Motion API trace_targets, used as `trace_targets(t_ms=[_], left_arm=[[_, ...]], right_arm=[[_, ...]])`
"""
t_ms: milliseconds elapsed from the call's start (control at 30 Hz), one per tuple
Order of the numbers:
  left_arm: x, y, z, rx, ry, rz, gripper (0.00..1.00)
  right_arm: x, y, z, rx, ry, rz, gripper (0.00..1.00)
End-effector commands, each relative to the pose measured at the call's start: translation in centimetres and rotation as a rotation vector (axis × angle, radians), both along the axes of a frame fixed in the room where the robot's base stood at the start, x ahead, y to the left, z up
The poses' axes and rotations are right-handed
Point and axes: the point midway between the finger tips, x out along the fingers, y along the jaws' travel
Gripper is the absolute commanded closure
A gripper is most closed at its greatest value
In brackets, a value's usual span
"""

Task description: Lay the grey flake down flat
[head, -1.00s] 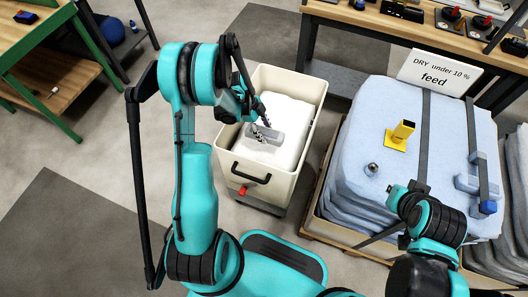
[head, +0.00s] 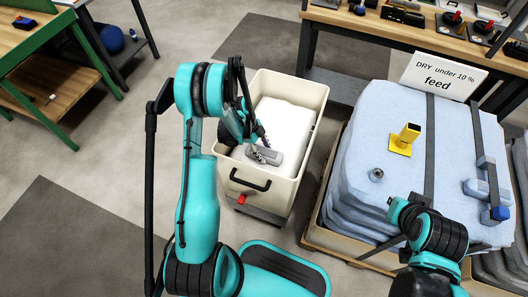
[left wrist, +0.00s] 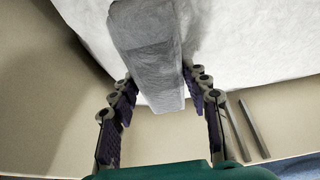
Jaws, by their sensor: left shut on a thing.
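The grey flake (head: 266,156) is a thick grey slab in the cream bin (head: 240,172), near its handle end. My left gripper (head: 260,149) is shut on it, with a finger on either side. In the left wrist view the flake (left wrist: 148,45) runs away from the fingers (left wrist: 162,100), over the white block. I cannot tell whether it touches the block or how far it tilts. The white block (head: 288,122) fills much of the bin. My right arm is at the lower right in the head view; its fingertips are not clear.
Right of the bin stands a strapped pale-blue stack (head: 380,125) with a yellow bracket (head: 405,140) on top and a feed sign (head: 443,75) behind. A workbench (head: 380,22) with tools runs along the back. A green-framed table (head: 30,50) is at the far left. Floor left of the bin is clear.

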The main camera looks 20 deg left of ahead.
Motion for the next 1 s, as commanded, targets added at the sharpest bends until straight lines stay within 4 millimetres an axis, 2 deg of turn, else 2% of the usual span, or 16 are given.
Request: trace_targets(t_ms=[67, 100, 167, 467, 567, 1000], left_arm=[[0.0, 0.0, -0.2, 0.000, 0.000, 0.000, 0.83], [0.0, 0.0, -0.2, 0.000, 0.000, 0.000, 0.46], [0.0, 0.0, -0.2, 0.000, 0.000, 0.000, 0.33], [0.0, 0.0, -0.1, 0.000, 0.000, 0.000, 0.33], [0.0, 0.2, 0.6, 0.000, 0.000, 0.001, 0.33], [-0.2, 3.6, 9.0, 0.000, 0.000, 0.002, 0.33]], right_arm=[[0.0, 0.0, 0.0, 0.000, 0.000, 0.000, 1.00], [0.0, 0.0, 0.0, 0.000, 0.000, 0.000, 1.00], [0.0, 0.0, 0.0, 0.000, 0.000, 0.000, 1.00], [0.0, 0.0, 0.0, 0.000, 0.000, 0.000, 1.00], [0.0, 0.0, 0.3, 0.000, 0.000, 0.000, 1.00], [0.0, 0.0, 3.9, 0.000, 0.000, 0.000, 1.00]])
